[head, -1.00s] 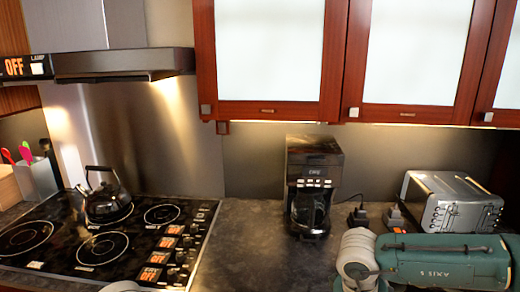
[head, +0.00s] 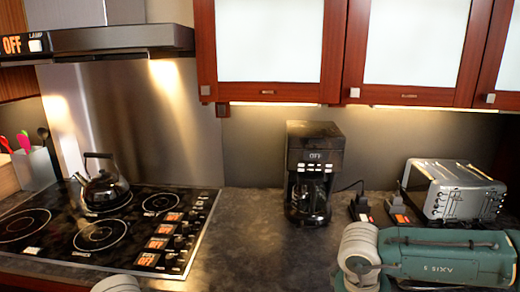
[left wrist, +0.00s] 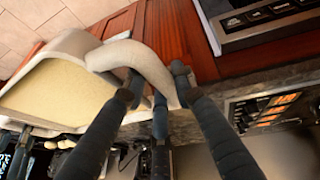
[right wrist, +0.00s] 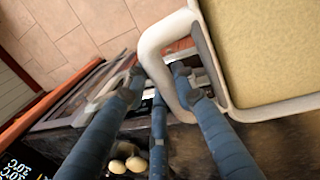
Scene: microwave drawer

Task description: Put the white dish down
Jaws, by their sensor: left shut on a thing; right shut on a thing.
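The white dish (left wrist: 40,104) is a rectangular dish with a tan inside and a looped handle at each end. In the left wrist view my left gripper (left wrist: 157,85) is shut on one handle. The dish also shows in the right wrist view (right wrist: 217,70), where my right gripper (right wrist: 158,82) is shut on the other handle. The tiled floor and cabinet fronts show beside the dish in the wrist views. The head view shows neither the dish nor the fingers. What lies directly beneath the dish is hidden.
The dark countertop (head: 245,235) has clear room between the stove (head: 100,230) and the coffee maker (head: 310,172). A kettle (head: 105,190) stands on the stove. A toaster (head: 455,190) stands at the right. Wooden cabinets (head: 270,92) hang above the counter.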

